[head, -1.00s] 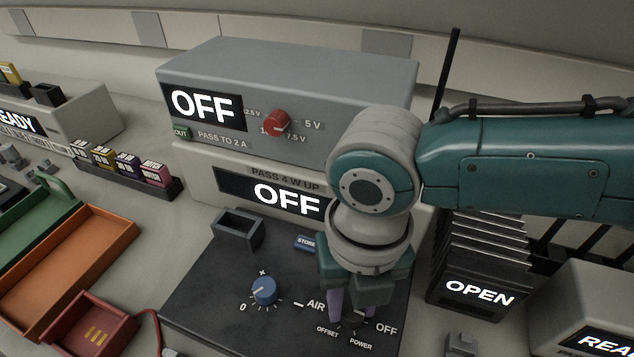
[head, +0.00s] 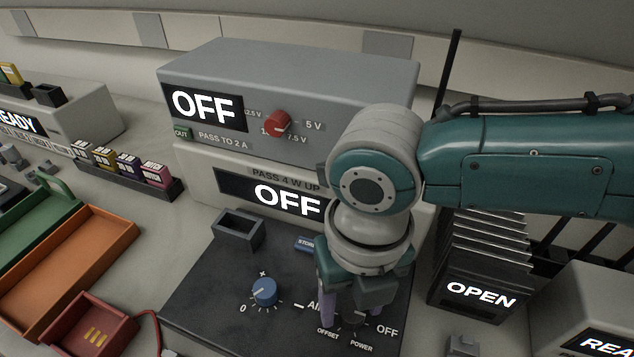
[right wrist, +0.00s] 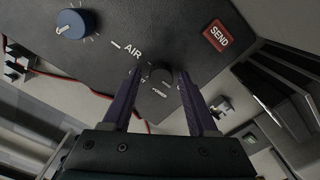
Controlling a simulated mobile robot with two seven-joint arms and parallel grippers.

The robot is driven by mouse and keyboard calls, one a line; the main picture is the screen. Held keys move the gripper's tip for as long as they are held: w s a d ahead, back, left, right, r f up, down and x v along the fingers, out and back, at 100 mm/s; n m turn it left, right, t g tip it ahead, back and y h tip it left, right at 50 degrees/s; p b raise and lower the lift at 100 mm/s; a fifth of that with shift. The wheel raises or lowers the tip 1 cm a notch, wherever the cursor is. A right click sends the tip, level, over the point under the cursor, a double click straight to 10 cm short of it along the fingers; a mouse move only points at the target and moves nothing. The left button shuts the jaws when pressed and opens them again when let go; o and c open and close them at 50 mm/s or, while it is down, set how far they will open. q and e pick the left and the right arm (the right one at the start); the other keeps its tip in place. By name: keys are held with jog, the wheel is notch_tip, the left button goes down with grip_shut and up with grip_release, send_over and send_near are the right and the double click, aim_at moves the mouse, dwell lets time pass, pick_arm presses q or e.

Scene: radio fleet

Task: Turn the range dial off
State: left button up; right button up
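A dark dial (right wrist: 160,75) sits on the black sloped panel (head: 215,300), ringed by the printed words AIR, OFF, OFFSET and POWER. In the head view the dial (head: 353,320) is mostly hidden behind my right gripper (head: 340,318). The right gripper points down at the panel. In the right wrist view its two purple fingers (right wrist: 160,78) are apart, one on each side of the dial, with gaps visible between them and it. Which mark the dial points to cannot be made out. My left gripper is not in view.
A blue knob (head: 264,291) is left of the dial. A red SEND button (right wrist: 216,36) shows in the wrist view. Two stacked grey units stand behind, the upper with a red knob (head: 277,122). A black finned unit (head: 478,290) reading OPEN stands right.

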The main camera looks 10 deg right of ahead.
aim_at(352, 310)
jog(key=shift+o, duration=0.4)
notch_tip(352, 310, up, 10)
jog(key=p, duration=0.2)
jog(key=shift+f, duration=0.1)
